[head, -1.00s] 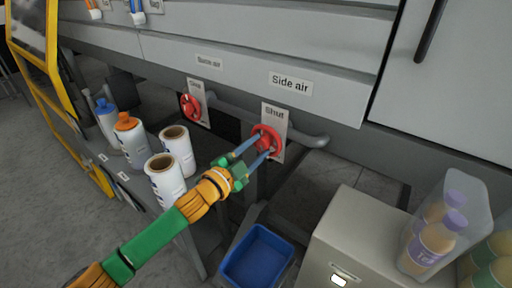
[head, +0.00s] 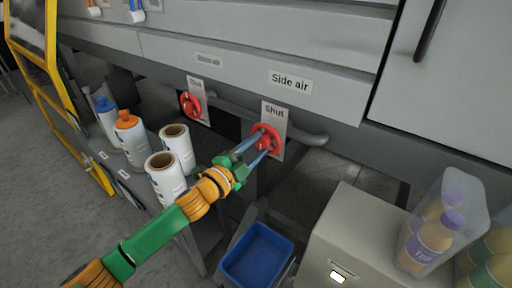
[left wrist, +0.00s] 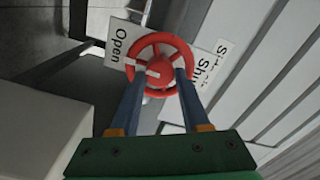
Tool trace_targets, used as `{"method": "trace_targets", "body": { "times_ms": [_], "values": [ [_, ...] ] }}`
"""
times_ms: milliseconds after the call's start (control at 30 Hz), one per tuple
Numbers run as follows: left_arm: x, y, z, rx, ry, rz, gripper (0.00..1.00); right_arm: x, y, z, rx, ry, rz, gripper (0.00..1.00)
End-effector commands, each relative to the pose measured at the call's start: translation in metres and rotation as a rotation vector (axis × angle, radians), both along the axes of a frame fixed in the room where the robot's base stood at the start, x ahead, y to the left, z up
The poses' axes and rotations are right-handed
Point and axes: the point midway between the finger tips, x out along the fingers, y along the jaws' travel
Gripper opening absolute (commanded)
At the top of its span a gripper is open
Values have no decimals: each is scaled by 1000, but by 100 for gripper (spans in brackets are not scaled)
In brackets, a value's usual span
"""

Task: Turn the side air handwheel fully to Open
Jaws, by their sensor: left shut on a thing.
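The side air handwheel (head: 267,139) is a red wheel on a pipe below the "Side air" label (head: 290,83). A plate (head: 274,115) behind it reads "Shut" at its upper end. In the left wrist view the handwheel (left wrist: 160,40) shows face-on, with "Open" on one end of its plate (left wrist: 118,42) and "Shut" on the other. A pale mark lies on the wheel near its hub. My left gripper (head: 262,143) is shut on the wheel, its two blue fingers (left wrist: 158,80) reaching across the rim. My right gripper is not in view.
A second red handwheel (head: 190,104) with its own plate is to the left. Bottles and rolls (head: 165,172) stand on a shelf at left. A blue bin (head: 257,256) and a grey cabinet (head: 350,240) with bottles (head: 437,238) are below and right.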

Motion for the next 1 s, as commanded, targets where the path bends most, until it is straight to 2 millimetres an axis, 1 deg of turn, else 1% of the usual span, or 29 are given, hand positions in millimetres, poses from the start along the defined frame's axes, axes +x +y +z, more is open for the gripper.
{"method": "trace_targets", "body": {
  "times_ms": [33, 67, 100, 167, 200, 433, 533, 667, 800, 900, 1000],
  "values": [
    [1, 0, 4, -3, -9, 1, 0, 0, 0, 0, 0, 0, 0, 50],
    [1, 0, 4, -3, -9, 1, 0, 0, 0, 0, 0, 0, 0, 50],
    [1, 0, 4, -2, -8, 0, 57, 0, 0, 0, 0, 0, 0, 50],
    [1, 0, 4, -2, -7, 0, 73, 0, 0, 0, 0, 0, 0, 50],
    [0, 0, 3, -2, -6, 1, 76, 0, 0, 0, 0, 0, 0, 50],
    [0, 0, 1, -1, -2, 0, 76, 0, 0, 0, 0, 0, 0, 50],
    [-3, 3, 0, -1, -1, 0, 76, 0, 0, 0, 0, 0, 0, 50],
    [-19, 14, 0, -1, -2, 0, 76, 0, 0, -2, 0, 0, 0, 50],
    [-41, 30, -1, 2, -3, 0, 76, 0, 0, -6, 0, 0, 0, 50],
    [-52, 38, 0, -1, -3, 0, 76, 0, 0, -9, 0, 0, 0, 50],
    [-57, 41, 1, -1, -3, -1, 76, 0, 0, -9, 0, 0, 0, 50]
  ]
}}
